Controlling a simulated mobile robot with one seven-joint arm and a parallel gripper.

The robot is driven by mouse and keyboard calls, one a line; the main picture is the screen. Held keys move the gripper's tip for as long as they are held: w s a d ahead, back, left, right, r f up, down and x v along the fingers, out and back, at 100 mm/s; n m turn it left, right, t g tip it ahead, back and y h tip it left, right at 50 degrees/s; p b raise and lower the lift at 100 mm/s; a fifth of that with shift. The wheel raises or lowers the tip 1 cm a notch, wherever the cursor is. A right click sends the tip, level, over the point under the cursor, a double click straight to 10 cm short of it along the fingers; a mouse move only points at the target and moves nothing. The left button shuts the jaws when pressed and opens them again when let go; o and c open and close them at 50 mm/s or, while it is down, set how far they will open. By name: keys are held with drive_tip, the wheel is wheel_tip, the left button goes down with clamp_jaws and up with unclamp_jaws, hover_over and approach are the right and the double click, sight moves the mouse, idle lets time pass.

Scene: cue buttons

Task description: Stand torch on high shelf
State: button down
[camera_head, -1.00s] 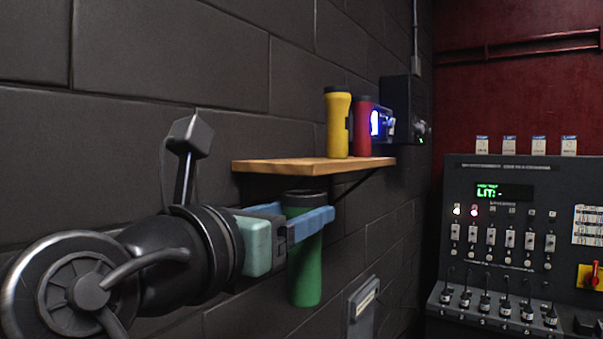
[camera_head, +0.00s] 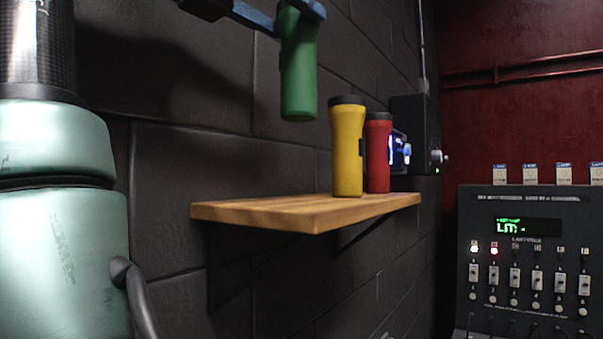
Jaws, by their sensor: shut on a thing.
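A green torch (camera_head: 299,68) hangs upright in my gripper (camera_head: 300,10), which is shut on its upper part at the top edge of the view. The torch's top end is cut off or hidden by the fingers. Its lower end is above the level of the wooden shelf (camera_head: 250,212), with a clear gap between them. A yellow torch (camera_head: 347,150) and a red torch (camera_head: 377,155) stand upright on the right part of the shelf, the red one partly behind the yellow.
The left part of the shelf is bare. A dark brick wall (camera_head: 160,180) backs it. A black wall box (camera_head: 412,130) with a blue-lit part is beyond the red torch. A control panel (camera_head: 520,250) with lights and switches stands at the right.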

sight(300, 96)
drive_tip(key=shift+s+f, duration=0.15)
drive_tip(key=shift+s, duration=0.25)
drive_tip(key=shift+s+f, duration=1)
drive_tip(key=shift+s, duration=0.2)
drive_tip(key=f, duration=0.1)
drive_tip(key=w+f, duration=0.1)
drive_tip(key=shift+w+f, duration=0.2)
drive_tip(key=shift+f, duration=0.55)
drive_tip(key=shift+s+f, duration=0.25)
drive_tip(key=shift+f, duration=0.25)
drive_tip(key=shift+s+f, duration=0.2)
drive_tip(key=shift+f, duration=0.65)
drive_tip(key=shift+w+f, duration=0.25)
drive_tip(key=shift+w, duration=0.05)
drive_tip(key=shift+s+f, duration=0.1)
drive_tip(key=shift+s, duration=0.1)
drive_tip(key=shift+c, duration=0.5)
unclamp_jaws()
drive_tip(key=shift+w+f, duration=0.1)
